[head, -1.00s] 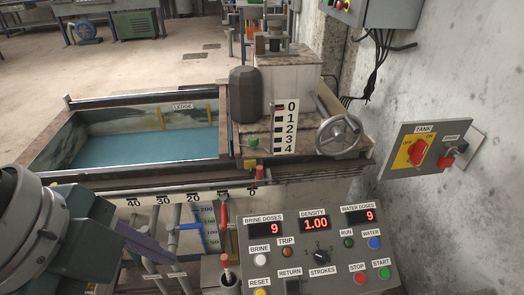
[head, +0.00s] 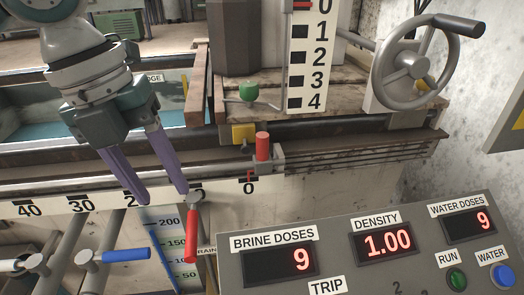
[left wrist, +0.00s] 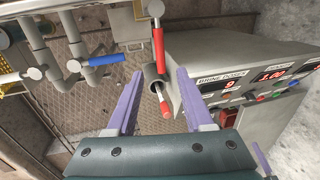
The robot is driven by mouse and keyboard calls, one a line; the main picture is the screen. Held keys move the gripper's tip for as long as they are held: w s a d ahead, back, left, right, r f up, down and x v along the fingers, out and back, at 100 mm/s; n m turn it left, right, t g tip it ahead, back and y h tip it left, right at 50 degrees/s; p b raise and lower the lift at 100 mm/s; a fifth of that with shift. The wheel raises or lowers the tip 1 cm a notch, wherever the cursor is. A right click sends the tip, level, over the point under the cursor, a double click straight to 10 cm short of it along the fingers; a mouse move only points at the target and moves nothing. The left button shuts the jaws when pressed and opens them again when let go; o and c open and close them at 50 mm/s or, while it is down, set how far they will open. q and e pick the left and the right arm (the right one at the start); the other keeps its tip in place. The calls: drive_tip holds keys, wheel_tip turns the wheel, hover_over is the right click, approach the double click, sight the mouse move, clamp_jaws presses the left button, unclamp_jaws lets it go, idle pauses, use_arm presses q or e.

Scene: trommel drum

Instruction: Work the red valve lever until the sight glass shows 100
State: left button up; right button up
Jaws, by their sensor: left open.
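The red valve lever (head: 191,235) hangs down from a pivot on the front of the machine in the head view. In the left wrist view the red lever (left wrist: 158,48) stands out beyond my fingers. My left gripper (head: 164,196) is open and empty, its purple fingers pointing down just above the lever. In the left wrist view its fingertips (left wrist: 159,73) lie either side of the lever's line, apart from it. The sight glass (head: 168,252), with marks 200, 150, 100 and 50, is beside the lever; its level is unclear. A purple finger-like piece (left wrist: 262,161) may be my right gripper.
A blue lever (head: 127,254) is left of the red one. A red-tipped rod (left wrist: 165,108) stands in a cup below. The control panel (head: 225,262) stands close on the right, reading brine doses 9, density 1.00, water doses 9. A rail with a red-topped slider (head: 263,146) runs above.

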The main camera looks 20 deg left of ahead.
sight(189, 236)
use_arm(q)
drive_tip(key=f+b, duration=0.1)
drive_tip(key=f, duration=0.2)
drive_tip(key=d+f+b, duration=0.1)
drive_tip(key=f+b, duration=0.1)
drive_tip(key=f, duration=0.1)
drive_tip(key=d+f+b, duration=0.1)
drive_tip(key=f, duration=0.2)
drive_tip(key=shift+w+f, duration=0.15)
drive_tip(key=shift+w, duration=0.05)
drive_tip(key=shift+a, duration=0.1)
drive_tip(key=shift+c, duration=0.2)
clamp_jaws()
idle(0.7)
